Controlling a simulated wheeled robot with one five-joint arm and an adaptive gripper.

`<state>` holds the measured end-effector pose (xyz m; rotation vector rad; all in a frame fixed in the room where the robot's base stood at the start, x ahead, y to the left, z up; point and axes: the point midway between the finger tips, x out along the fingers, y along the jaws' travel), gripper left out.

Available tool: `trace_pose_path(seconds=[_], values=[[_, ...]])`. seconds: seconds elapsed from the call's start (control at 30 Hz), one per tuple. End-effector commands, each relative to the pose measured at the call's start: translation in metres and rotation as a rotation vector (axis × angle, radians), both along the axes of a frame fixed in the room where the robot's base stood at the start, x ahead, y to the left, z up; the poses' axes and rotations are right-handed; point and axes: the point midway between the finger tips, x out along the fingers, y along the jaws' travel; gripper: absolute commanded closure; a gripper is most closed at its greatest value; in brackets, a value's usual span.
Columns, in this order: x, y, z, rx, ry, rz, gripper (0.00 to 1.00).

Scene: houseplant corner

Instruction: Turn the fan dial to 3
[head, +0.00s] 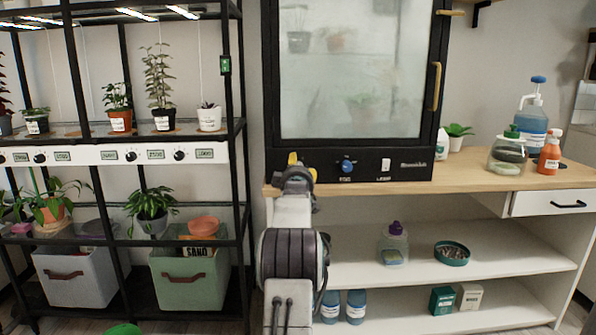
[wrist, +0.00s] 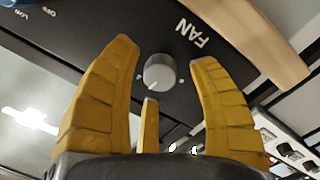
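The fan dial (wrist: 160,73) is a small round grey knob on a black panel in the wrist view, with white "FAN" lettering beside it. A light pointer line on it points to the lower left of the picture. Small white marks sit around it, but I cannot read any numbers. My gripper (wrist: 164,62) is open, with two yellow fingers on either side of the dial and a third below it; gaps show between them and the dial. In the head view my gripper (head: 294,163) is at the cabinet's lower left panel and hides the dial.
The black cabinet (head: 272,100) stands on a wooden counter (head: 470,181). A blue knob (head: 347,166) and a white switch (head: 386,164) are on the same panel, right of my gripper. A black plant rack (head: 242,200) stands close on the left.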

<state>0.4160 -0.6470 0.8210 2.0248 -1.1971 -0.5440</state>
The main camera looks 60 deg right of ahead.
Motion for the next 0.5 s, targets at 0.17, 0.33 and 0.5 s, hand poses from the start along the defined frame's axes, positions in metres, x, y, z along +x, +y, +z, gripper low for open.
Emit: trace_pose_path(seconds=[0.17, 0.33, 0.5], values=[[0.0000, 0.0001, 0.0001, 0.000, 0.000, 0.000, 0.62], [-0.0001, 0.0001, 0.0002, 0.000, 0.000, 0.000, 0.78], [-0.0001, 0.0001, -0.0001, 0.000, 0.000, 0.000, 0.93]])
